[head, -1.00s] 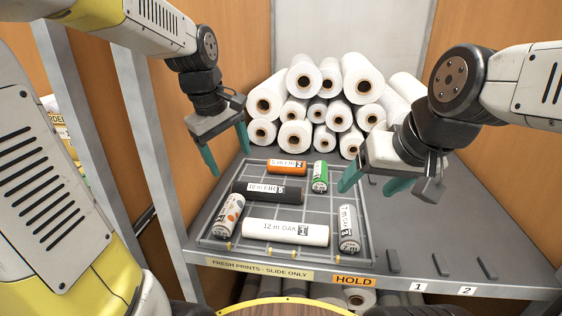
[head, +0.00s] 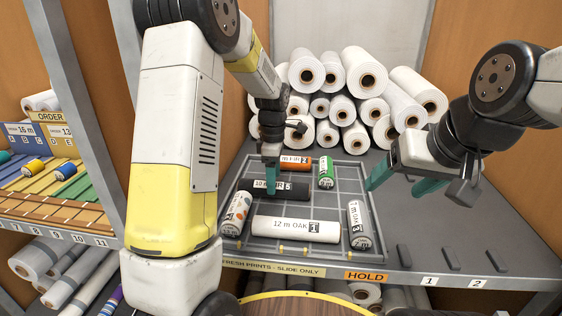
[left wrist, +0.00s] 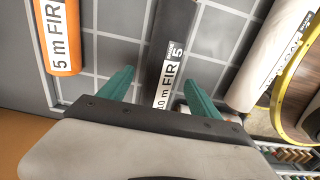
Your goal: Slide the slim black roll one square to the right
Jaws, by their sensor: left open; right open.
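The slim black roll (head: 298,190) lies crosswise in the gridded tray (head: 372,215), in the left and middle part, with a white FIR label. Bare grid shows just right of it. My left gripper (head: 271,180) is low over the roll and hides part of its label. In the left wrist view the open green fingers (left wrist: 158,82) are on either side of the black roll (left wrist: 172,45); I cannot tell whether they touch it.
An orange roll (head: 296,163) and a green roll (head: 326,172) lie behind. A white OAK roll (head: 296,229), a spotted roll (head: 235,213) and a grey roll (head: 360,225) lie in front. White rolls (head: 345,90) are stacked behind the tray.

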